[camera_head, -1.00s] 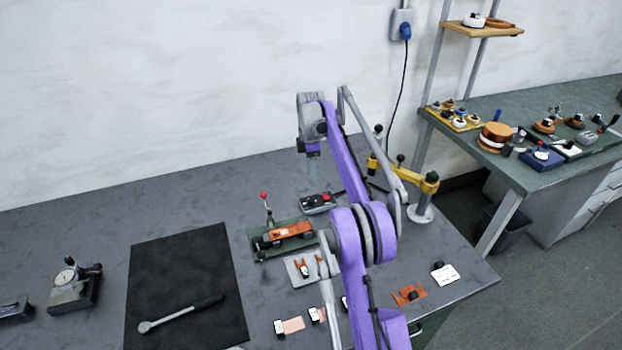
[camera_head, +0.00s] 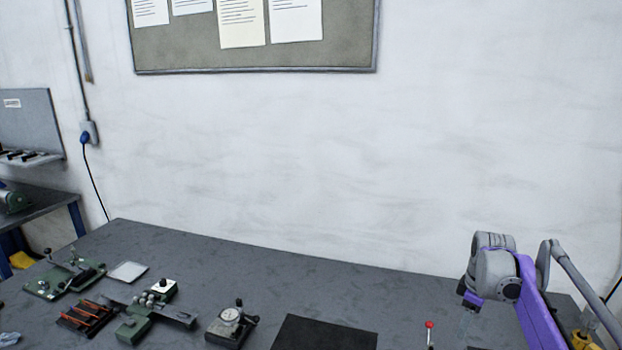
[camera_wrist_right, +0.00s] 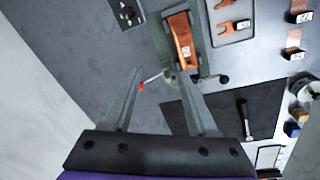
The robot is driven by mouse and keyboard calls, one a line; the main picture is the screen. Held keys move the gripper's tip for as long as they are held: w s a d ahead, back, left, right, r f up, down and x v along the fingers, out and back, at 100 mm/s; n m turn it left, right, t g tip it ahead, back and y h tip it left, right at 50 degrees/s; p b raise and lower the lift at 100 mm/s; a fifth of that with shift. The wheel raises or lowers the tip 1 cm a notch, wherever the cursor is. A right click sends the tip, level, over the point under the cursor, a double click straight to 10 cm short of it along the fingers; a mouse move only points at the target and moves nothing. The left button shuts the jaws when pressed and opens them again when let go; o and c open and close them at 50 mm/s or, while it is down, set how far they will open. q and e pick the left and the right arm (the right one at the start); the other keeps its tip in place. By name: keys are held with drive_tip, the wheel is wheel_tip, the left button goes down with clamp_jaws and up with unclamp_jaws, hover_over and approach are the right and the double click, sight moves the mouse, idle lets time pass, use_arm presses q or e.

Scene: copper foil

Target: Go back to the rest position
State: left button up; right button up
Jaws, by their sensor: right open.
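My right gripper (camera_head: 466,322) hangs at the lower right of the head view, below its grey and purple arm. In the right wrist view its two fingers (camera_wrist_right: 160,78) are spread apart with nothing held between them. A green fixture (camera_wrist_right: 203,62) with a copper-coloured piece (camera_wrist_right: 183,42) lies beyond the fingertips. Its red-knobbed lever (camera_wrist_right: 141,86) shows between the fingers, and the knob (camera_head: 429,325) also shows left of the gripper in the head view. My left gripper is in neither view.
A dial gauge block (camera_head: 231,325), a green fixture (camera_head: 65,276) and a rack with orange-handled tools (camera_head: 86,317) stand on the grey bench (camera_head: 250,262). A black mat (camera_head: 325,335) lies in front. The bench's back middle is clear up to the white wall.

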drive_tip(key=s+a+f+m+t, duration=0.3)
drive_tip(key=s+a+m, duration=0.3)
drive_tip(key=s+a, duration=1.2)
drive_tip(key=s+a+f+m+t, duration=0.1)
drive_tip(key=s+a+f+m, duration=0.1)
drive_tip(key=s+f, duration=0.5)
drive_tip(key=s+m, duration=0.1)
drive_tip(key=s, duration=0.2)
drive_tip(key=shift+a+y, duration=0.15)
drive_tip(key=shift+y, duration=0.15)
drive_tip(key=shift+c, duration=0.6)
